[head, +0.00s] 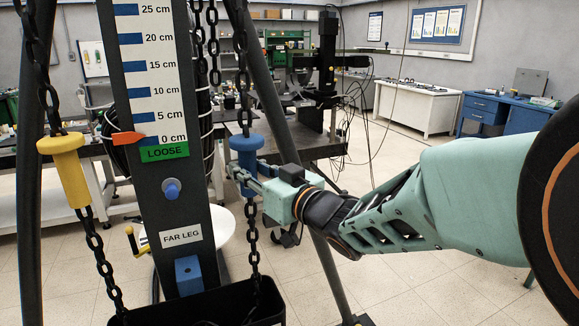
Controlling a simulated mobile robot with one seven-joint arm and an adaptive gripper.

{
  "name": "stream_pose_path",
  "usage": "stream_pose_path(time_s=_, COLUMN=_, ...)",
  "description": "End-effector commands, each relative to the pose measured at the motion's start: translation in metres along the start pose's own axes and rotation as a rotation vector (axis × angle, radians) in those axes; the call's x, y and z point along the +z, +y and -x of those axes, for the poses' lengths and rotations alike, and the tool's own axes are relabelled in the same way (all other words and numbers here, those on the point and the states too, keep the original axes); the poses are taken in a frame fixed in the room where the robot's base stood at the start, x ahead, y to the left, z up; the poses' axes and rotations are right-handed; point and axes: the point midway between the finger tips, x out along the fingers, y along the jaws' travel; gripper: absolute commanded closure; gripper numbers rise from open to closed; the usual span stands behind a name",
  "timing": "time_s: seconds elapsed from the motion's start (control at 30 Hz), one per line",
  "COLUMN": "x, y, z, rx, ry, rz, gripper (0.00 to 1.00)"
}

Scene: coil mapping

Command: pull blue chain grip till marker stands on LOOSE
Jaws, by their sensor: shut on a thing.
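The blue chain grip (246,148) hangs on the right-hand black chain, just right of the scale board. My gripper (246,178) comes in from the right and is shut on the lower part of the blue grip, whose lower end is partly hidden by the fingers. The orange marker (127,139) is at the left edge of the scale board (153,85). Its tip is level with the 0 cm mark, just above the green LOOSE label (165,153). The yellow chain grip (67,168) hangs on the left-hand chain.
The board carries a blue knob (171,190) and a FAR LEG plate (181,237). A black bin (205,305) stands below. Dark stand legs (289,135) flank the chains. Benches and a blue desk (490,112) are farther back; the floor at right is clear.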

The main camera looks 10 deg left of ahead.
Motion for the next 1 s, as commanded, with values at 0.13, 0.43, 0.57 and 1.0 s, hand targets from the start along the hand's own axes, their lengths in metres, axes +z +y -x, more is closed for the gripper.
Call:
stream_pose_path(time_s=0.13, x=0.049, y=0.000, z=0.001, rx=0.001, ry=-0.009, rz=-0.002, gripper=1.00)
stream_pose_path(time_s=0.43, x=0.110, y=0.000, z=0.001, rx=0.001, ry=-0.012, rz=-0.003, gripper=1.00)
stream_pose_path(time_s=0.57, x=0.130, y=0.000, z=0.001, rx=0.001, ry=-0.013, rz=-0.004, gripper=1.00)
stream_pose_path(time_s=1.0, x=0.157, y=-0.001, z=0.001, rx=-0.001, ry=-0.014, rz=-0.004, gripper=1.00)
